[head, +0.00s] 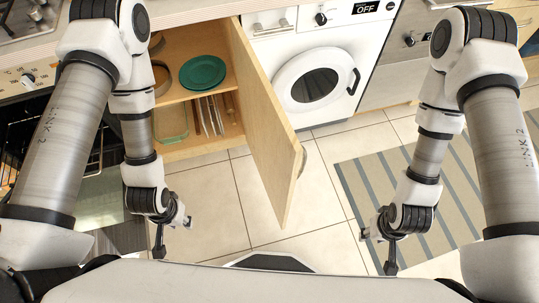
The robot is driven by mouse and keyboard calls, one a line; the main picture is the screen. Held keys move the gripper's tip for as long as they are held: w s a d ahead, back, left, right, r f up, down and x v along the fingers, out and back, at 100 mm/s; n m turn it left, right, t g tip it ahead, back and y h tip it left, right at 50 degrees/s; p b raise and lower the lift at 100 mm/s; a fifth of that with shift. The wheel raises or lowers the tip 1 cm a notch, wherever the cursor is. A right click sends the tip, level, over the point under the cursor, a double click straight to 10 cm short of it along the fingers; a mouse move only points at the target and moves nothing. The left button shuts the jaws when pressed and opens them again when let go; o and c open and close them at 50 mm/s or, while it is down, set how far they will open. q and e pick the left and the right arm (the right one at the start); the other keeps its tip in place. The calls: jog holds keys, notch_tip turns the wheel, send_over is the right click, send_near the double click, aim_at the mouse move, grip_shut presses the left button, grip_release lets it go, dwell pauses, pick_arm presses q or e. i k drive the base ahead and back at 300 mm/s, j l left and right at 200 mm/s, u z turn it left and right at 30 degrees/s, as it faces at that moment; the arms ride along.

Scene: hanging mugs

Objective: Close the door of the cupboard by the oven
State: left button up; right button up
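The wooden cupboard (171,153) stands open at the upper left, beside the oven (45,130). Its door (266,120) is hinged on the cupboard's right side and swings out over the floor toward me. A handle shows near the door's free edge. My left gripper (174,238) hangs to the left of the door, in front of the cupboard opening, apart from the door. My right gripper (377,252) hangs to the right of the door, over the striped rug, also apart from it. Both grippers look open and empty, with their fingers spread.
Inside the cupboard, a green plate (202,73) sits on the shelf, with upright items below. A white washing machine (318,82) stands right of the cupboard. A striped rug (370,190) lies on the tiled floor at right. The oven appears open at left.

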aim_at(277, 153)
jog(key=l+u, duration=0.85)
jog(key=l, duration=0.25)
jog(key=k+l+u, duration=0.15)
jog(key=l+u, duration=0.3)
jog(key=i+l+u, duration=0.25)
jog(key=l, duration=0.3)
jog(key=i+l+u, duration=0.1)
jog(key=k+l, duration=0.15)
jog(key=l, duration=0.25)
jog(key=k+l+u, duration=0.1)
jog(key=l, duration=0.3)
jog(key=k+l+u, duration=0.1)
jog(key=l, duration=0.3)
jog(key=k+l, duration=0.2)
jog(key=l, duration=0.2)
jog(key=k+l+u, duration=0.1)
jog(key=l, duration=0.3)
jog(key=k+l, duration=0.25)
jog(key=l+u, duration=0.05)
jog(key=l, duration=0.1)
